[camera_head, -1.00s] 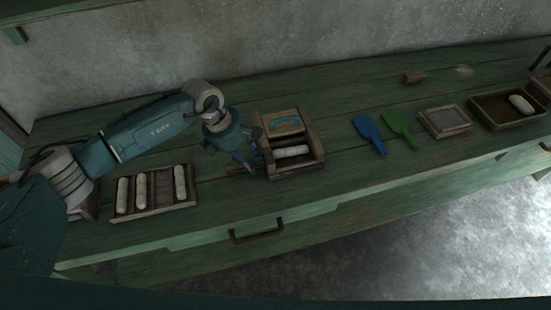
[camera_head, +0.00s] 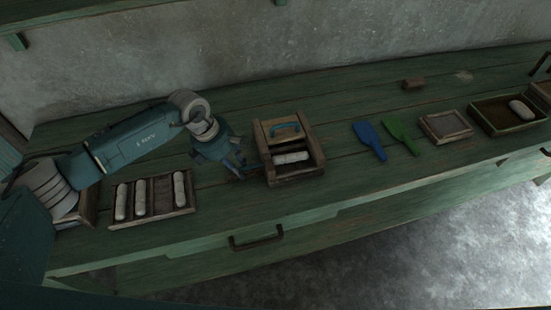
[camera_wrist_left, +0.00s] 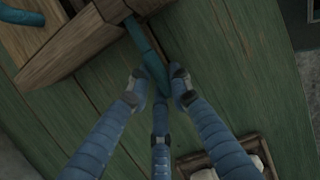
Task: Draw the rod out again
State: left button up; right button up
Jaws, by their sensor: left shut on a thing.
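A wooden box (camera_head: 314,150) stands on the green bench, with a lidded part bearing a blue handle (camera_head: 286,129) and a pale roll (camera_head: 291,158) in its open front. My left gripper (camera_head: 240,169) is just left of the box, pointing down. In the left wrist view its blue fingers (camera_wrist_left: 158,88) are shut around a dark teal rod (camera_wrist_left: 149,58). The rod runs from the fingers to the box's wooden wall (camera_wrist_left: 85,45). Its far end is hidden, so I cannot tell how deep it sits. My right gripper is out of view.
A wooden tray (camera_head: 196,207) with several pale rolls lies left of the box. The bench behind the box is clear.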

aim_at(218, 184)
pick_arm(q)
jog(key=s+a, duration=0.1)
jog(key=a, duration=0.1)
jog(key=s+a, duration=0.1)
jog(key=a, duration=0.1)
jog(key=s+a, duration=0.1)
jog(key=a, duration=0.2)
jog(key=shift+s+f, duration=0.2)
jog(key=shift+f, duration=0.1)
jog(key=o, duration=0.8)
jog(key=shift+r, duration=0.15)
